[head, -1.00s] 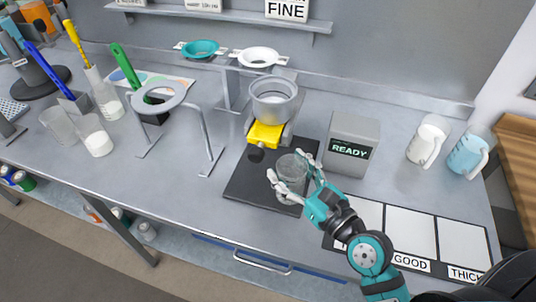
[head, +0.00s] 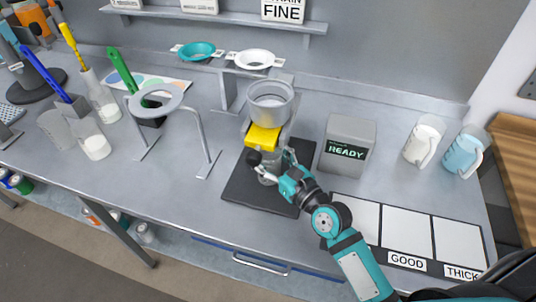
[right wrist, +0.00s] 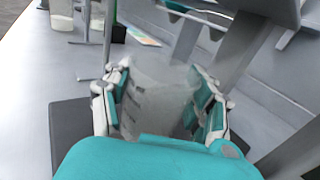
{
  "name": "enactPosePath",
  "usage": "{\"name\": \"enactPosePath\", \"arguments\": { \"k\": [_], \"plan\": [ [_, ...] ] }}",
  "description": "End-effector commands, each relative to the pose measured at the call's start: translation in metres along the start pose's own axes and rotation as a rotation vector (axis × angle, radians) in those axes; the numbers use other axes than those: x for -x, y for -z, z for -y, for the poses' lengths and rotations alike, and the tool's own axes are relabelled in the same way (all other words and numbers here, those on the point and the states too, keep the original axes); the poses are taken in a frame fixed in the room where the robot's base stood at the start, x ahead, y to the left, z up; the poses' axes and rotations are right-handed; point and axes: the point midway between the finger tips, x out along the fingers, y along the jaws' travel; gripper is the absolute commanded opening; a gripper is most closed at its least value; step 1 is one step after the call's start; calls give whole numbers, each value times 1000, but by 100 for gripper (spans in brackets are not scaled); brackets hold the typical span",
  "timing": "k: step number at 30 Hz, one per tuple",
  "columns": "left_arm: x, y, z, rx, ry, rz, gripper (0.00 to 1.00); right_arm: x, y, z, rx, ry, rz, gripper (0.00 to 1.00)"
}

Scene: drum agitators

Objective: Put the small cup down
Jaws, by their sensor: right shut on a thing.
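The small cup (right wrist: 158,92) is clear and sits between the two fingers of my right gripper (right wrist: 160,100) in the right wrist view. My right gripper (head: 268,172) is shut on the cup. In the head view the gripper mostly hides the cup, over the back part of the black mat (head: 238,190), below the yellow block (head: 262,139) and the grey metal cup (head: 271,100) of the stand. I cannot tell whether the cup's bottom touches the mat. My left gripper is not in view.
A grey box reading READY (head: 347,147) stands right of the mat. A grey ring stand (head: 200,135) is to the left. Two jugs, one white (head: 425,142) and one blue (head: 467,152), stand at the right. White panels (head: 405,232) lie at the front right.

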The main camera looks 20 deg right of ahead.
Motion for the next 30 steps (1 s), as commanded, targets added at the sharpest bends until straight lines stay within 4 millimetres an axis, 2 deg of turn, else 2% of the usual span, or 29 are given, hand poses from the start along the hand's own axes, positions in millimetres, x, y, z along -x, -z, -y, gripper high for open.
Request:
{"name": "enactPosePath", "arguments": {
  "k": [5,6,11,21,26,30],
  "plan": [
    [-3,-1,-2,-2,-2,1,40,0,4,0,0,0,-1,39],
    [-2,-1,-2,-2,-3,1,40,0,3,0,0,0,0,62],
    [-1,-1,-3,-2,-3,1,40,0,3,0,0,0,0,81],
    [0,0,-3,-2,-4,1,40,2,0,0,0,1,-1,81],
    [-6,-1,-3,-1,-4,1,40,27,3,0,2,1,-3,81],
    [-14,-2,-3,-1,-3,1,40,59,4,0,1,0,-4,81]
  ]
}}
